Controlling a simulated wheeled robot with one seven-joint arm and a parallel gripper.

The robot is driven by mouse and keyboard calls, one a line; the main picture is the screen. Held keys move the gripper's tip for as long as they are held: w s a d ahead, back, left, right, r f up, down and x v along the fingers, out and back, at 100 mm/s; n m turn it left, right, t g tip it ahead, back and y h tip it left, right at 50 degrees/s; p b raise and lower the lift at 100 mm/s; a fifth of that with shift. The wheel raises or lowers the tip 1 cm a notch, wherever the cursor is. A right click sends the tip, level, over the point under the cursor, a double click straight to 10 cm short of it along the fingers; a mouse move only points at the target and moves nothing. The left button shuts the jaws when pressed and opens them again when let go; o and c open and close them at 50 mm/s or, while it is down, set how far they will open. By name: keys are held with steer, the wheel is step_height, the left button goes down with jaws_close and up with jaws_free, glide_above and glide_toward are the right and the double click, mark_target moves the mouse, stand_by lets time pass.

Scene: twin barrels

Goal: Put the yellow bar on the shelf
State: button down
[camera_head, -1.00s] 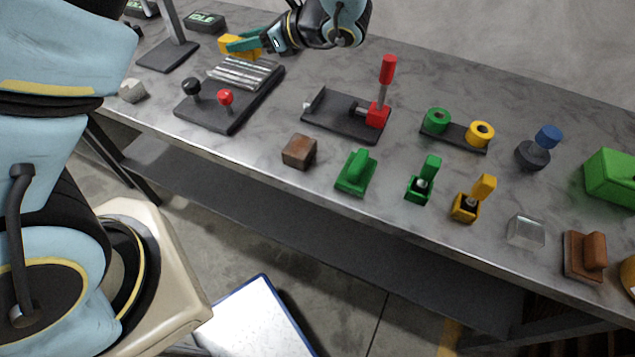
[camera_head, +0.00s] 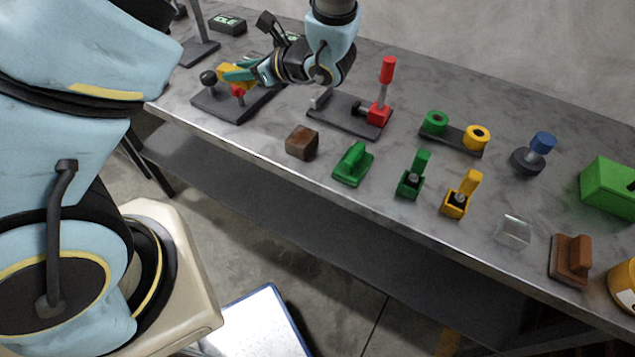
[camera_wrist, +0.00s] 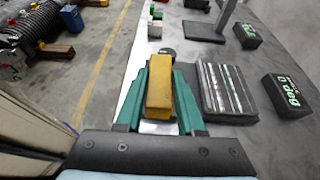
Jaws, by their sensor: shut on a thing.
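The yellow bar (camera_wrist: 159,88) is a short block held lengthwise between the teal fingers of my gripper (camera_wrist: 160,66) in the wrist view. In the head view, my gripper (camera_head: 243,72) holds the bar (camera_head: 227,79) above the left part of the bench, over the dark lever board; the fingers cover part of the bar. A grey lower shelf (camera_head: 270,201) runs under the bench top. Its visible front part looks bare, and its back is hidden by the bench top.
Below my gripper is the board with black (camera_head: 208,77) and red knobs. To its right stand a red-handled clamp (camera_head: 385,90), a brown cube (camera_head: 301,142) and several coloured pieces. The bench's front edge (camera_head: 300,185) overhangs the shelf. Open floor (camera_head: 350,305) lies in front.

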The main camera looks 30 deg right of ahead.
steer(key=w+a+f, duration=0.3)
steer(key=a+f, duration=0.1)
steer(key=a, duration=0.5)
steer(key=w+a+f, duration=0.3)
steer(key=a+f, duration=0.1)
steer(key=a, duration=0.5)
steer(key=w+a+f, duration=0.3)
steer(key=a+f, duration=0.1)
steer(key=a, duration=0.5)
steer(key=shift+a, duration=0.15)
steer(key=shift+w, duration=0.1)
